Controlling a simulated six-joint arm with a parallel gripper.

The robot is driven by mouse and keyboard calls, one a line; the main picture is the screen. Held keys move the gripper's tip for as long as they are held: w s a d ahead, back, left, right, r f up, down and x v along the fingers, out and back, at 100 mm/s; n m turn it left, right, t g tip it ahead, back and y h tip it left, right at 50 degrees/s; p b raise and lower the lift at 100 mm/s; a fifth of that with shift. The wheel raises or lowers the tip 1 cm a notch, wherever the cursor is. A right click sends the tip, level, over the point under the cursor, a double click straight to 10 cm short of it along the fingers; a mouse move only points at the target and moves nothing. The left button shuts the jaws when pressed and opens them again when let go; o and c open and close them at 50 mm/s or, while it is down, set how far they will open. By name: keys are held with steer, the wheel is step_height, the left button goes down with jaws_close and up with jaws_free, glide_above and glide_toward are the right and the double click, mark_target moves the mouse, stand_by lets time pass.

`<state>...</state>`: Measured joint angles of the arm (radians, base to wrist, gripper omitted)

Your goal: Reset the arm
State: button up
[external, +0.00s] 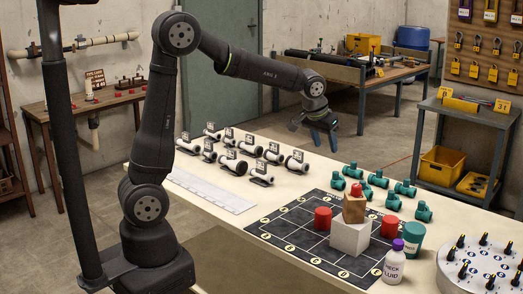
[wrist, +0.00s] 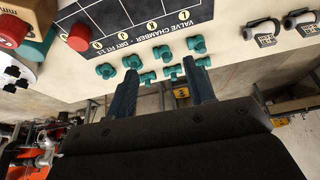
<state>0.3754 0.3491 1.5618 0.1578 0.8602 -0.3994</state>
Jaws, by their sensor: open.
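My arm reaches out over the white table (external: 215,187), and my gripper (external: 318,140) hangs above its far side, pointing down. In the wrist view my gripper (wrist: 163,90) shows two blue fingers spread apart with nothing between them. The green valve fittings (external: 404,188) stand on the table to the right of the gripper in the external view. In the wrist view the green fittings (wrist: 164,54) lie just beyond the fingertips, and I cannot see any contact.
A black grid mat (external: 290,228) holds red cylinders (external: 322,217) and a stack with a white cube (external: 350,236) and wooden block. Several grey-white pipe fittings (external: 233,162) line the far left.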

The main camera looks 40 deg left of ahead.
steer(key=w+a+f+n, duration=0.2)
steer(key=a, duration=0.8)
steer(key=w+a+f+n+y, duration=0.1)
steer(key=w+a+f+n, duration=0.1)
steer(key=a, duration=0.9)
steer(key=shift+w+a+f+y, duration=0.3)
steer(key=shift+w+f, duration=0.2)
steer(key=shift+w, duration=0.2)
steer(key=shift+d, duration=0.1)
